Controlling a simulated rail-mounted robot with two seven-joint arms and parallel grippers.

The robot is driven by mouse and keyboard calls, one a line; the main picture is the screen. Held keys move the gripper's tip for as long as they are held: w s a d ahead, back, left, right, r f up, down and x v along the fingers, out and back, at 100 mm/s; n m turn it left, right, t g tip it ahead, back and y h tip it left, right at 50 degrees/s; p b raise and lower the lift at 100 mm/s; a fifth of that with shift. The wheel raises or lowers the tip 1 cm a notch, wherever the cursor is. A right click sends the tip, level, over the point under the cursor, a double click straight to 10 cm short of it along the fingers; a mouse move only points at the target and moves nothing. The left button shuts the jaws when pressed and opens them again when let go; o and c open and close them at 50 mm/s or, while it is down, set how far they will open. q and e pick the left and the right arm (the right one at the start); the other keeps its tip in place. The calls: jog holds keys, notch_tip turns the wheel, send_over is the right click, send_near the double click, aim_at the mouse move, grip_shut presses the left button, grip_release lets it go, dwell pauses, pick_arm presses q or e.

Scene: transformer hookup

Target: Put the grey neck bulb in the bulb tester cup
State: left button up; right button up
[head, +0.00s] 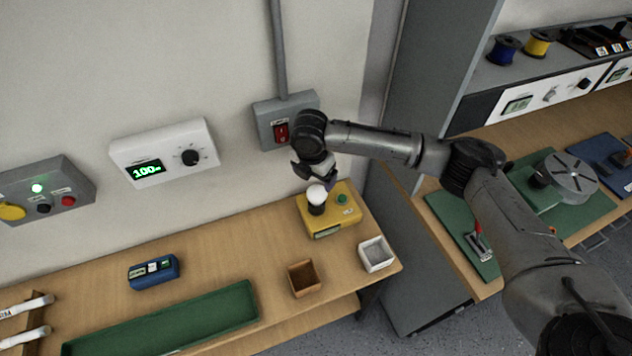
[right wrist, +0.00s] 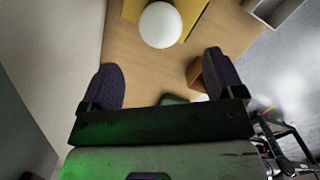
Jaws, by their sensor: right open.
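A bulb with a white globe (head: 316,193) sits upright on the dark cup (head: 316,209) of the yellow bulb tester (head: 345,216). Its neck is hidden, so I cannot tell the neck's colour. In the right wrist view the white globe (right wrist: 160,25) lies beyond the fingertips, with part of the yellow tester (right wrist: 197,12) around it. My right gripper (head: 311,176) is just above the globe. Its two fingers (right wrist: 160,63) are spread apart with nothing between them. My left gripper is in neither view.
On the bench (head: 222,263) stand a brown box (head: 304,279), a white box (head: 377,254), a green tray (head: 165,325) and a blue device (head: 153,271). A grey switch box (head: 284,118) and a white dial panel (head: 165,152) hang on the wall behind.

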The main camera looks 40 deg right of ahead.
jog(key=shift+r, duration=2.2)
jog(key=s+a+f+m+t+y, duration=0.2)
jog(key=s+a+f+m+y, duration=0.3)
jog(key=s+a+f, duration=1.15)
jog(key=s+d+f+m+t+h, duration=0.1)
jog(key=s+d+m+h, duration=0.2)
jog(key=s+m, duration=1.1)
jog(key=s+d, duration=0.2)
jog(key=shift+s+f, duration=0.15)
jog(key=shift+s, duration=0.15)
jog(key=shift+c, duration=0.2)
